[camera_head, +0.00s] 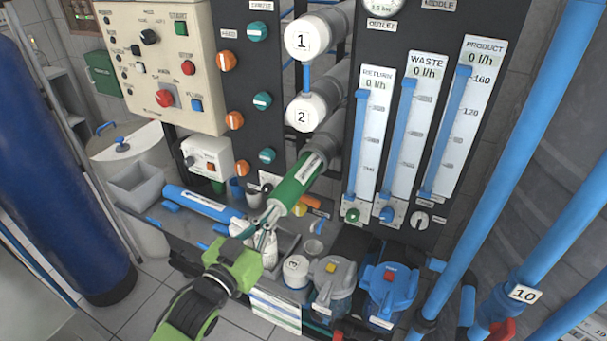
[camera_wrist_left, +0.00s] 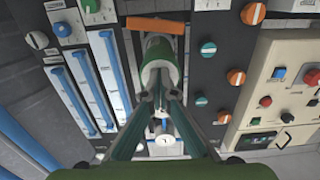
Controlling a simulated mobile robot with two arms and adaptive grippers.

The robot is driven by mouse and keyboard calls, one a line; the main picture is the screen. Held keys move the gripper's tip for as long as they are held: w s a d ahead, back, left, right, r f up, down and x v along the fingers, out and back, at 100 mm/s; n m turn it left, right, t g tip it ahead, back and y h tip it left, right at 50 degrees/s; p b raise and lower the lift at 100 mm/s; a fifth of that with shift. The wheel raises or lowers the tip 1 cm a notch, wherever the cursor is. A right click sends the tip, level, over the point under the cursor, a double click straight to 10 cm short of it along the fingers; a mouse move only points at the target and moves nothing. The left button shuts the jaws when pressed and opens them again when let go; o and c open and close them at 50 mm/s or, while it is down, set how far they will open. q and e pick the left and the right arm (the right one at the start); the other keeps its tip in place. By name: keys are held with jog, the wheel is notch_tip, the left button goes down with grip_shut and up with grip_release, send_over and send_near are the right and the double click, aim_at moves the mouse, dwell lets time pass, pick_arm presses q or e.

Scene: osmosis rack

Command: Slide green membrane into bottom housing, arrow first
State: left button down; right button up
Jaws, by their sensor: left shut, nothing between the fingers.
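The green membrane (camera_head: 287,194) slants up and to the right. Its far end meets the open mouth of the bottom grey housing (camera_head: 332,138), below the housings capped 1 and 2, and seems to be partly inside it. A white label with dark marks shows along its upper side; I cannot make out an arrow. My left gripper (camera_head: 262,224) is shut with nothing held, its fingertips at the membrane's near end. In the left wrist view, the fingertips (camera_wrist_left: 160,98) lie just before the green membrane's end (camera_wrist_left: 158,72). My right gripper is not in view.
A blue membrane (camera_head: 200,203) lies on the shelf to the left. A white cap marked 3 (camera_head: 295,268), a grey-lidded filter jar (camera_head: 333,278) and a blue-lidded jar (camera_head: 388,290) stand below. Blue pipes (camera_head: 500,190) rise at the right.

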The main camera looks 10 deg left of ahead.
aim_at(282, 202)
pick_arm(q)
jog(key=shift+x, duration=2.55)
jog(key=shift+b+x, duration=1.05)
jog(key=shift+x, duration=3.05)
jog(key=shift+s+a+p, duration=0.15)
jog(key=shift+s+p, duration=0.2)
jog(key=shift+p, duration=0.05)
jog(key=p+v, duration=0.2)
jog(key=v, duration=0.2)
jog(key=shift+s, duration=0.1)
jog(key=shift+p+v, duration=0.8)
jog(key=shift+v, duration=0.8)
jog(key=shift+f, duration=0.1)
